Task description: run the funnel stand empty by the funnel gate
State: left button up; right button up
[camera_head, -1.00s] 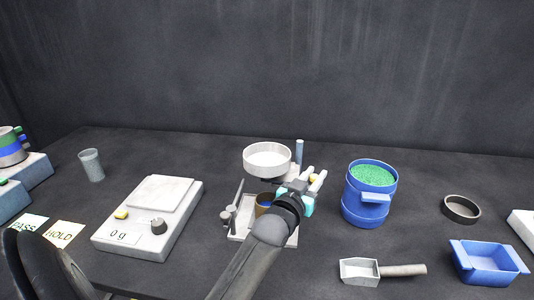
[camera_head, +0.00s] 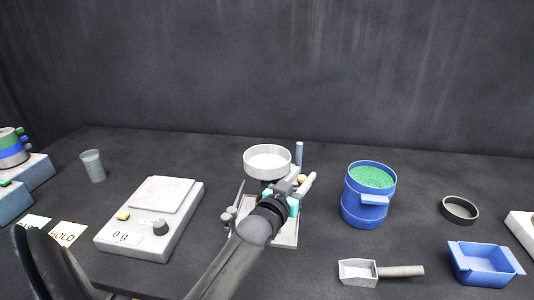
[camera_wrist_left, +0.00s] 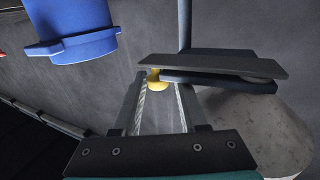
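The funnel stand has a white round funnel (camera_head: 267,160) on top, a thin blue-grey post (camera_head: 299,153) and a pale base (camera_head: 287,238). My left gripper (camera_head: 306,179) is at the stand, just right of and below the funnel, and hides much of its middle. In the left wrist view, a yellow knob (camera_wrist_left: 157,80) shows under dark flat plates (camera_wrist_left: 212,66). My left gripper (camera_wrist_left: 160,88) has its fingers apart there, with the knob near their tips, closer to the left finger. Contact cannot be told. My right gripper is not in view.
A blue bucket of green granules (camera_head: 368,205) stands right of the stand. A scoop (camera_head: 358,271), a blue tray (camera_head: 484,277) and a dark ring (camera_head: 460,208) lie further right. A scale (camera_head: 150,240) reading 0 g and a grey cup (camera_head: 93,166) are left.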

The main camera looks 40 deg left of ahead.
pick_arm(q)
jog(key=shift+o, duration=1)
jog(key=shift+d, duration=0.1)
jog(key=s, duration=0.1)
jog(key=s+p, duration=0.2)
jog(key=shift+s+d+r, duration=0.1)
jog(key=shift+s+d, duration=0.1)
jog(key=shift+d, duration=0.1)
jog(key=shift+s+d+p, duration=0.15)
jog(key=shift+s+p, duration=0.6)
jog(key=shift+s, duration=0.45)
jog(key=shift+d, duration=0.1)
